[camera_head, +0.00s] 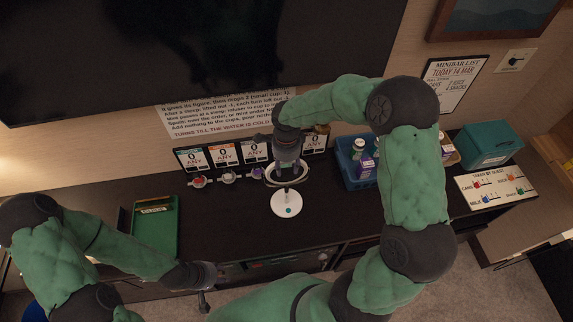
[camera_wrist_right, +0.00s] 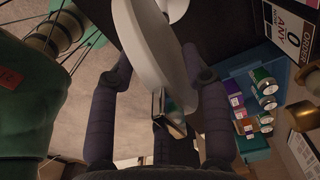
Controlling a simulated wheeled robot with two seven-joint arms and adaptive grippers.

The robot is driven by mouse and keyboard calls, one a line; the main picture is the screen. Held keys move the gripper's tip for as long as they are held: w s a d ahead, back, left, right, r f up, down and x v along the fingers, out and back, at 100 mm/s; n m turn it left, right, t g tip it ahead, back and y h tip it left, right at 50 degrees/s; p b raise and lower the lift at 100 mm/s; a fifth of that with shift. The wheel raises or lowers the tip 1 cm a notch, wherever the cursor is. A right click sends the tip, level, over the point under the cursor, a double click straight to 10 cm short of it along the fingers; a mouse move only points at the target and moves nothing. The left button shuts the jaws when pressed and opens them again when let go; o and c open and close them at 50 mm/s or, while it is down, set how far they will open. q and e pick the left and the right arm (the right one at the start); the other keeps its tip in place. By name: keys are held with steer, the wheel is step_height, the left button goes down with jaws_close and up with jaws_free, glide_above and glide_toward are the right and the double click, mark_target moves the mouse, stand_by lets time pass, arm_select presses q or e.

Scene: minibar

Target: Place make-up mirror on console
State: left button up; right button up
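The white make-up mirror shows in the head view with its round base (camera_head: 286,205) low over the dark console (camera_head: 240,218). Its ring-shaped head is upright above the base, partly behind my right gripper (camera_head: 286,172). I cannot tell whether the base touches the console. In the right wrist view the white mirror (camera_wrist_right: 146,50) lies between the two dark fingers of my right gripper (camera_wrist_right: 158,68), which stand apart on either side. Whether they press on it is unclear. My left gripper (camera_head: 206,287) is low, at the console's front edge, away from the mirror; its fingers are hard to make out.
A green tray (camera_head: 155,226) is left of the mirror. Cards and small items (camera_head: 229,178) line the wall behind it. A blue crate (camera_head: 356,172) with bottles, a teal box (camera_head: 487,145) and a sign board (camera_head: 495,188) are right. Bare console lies between tray and mirror.

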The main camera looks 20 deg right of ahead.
steer(key=shift+r, duration=0.1)
step_height(320, 180, up, 12)
steer(key=shift+r+p, duration=0.1)
steer(key=shift+p, duration=0.25)
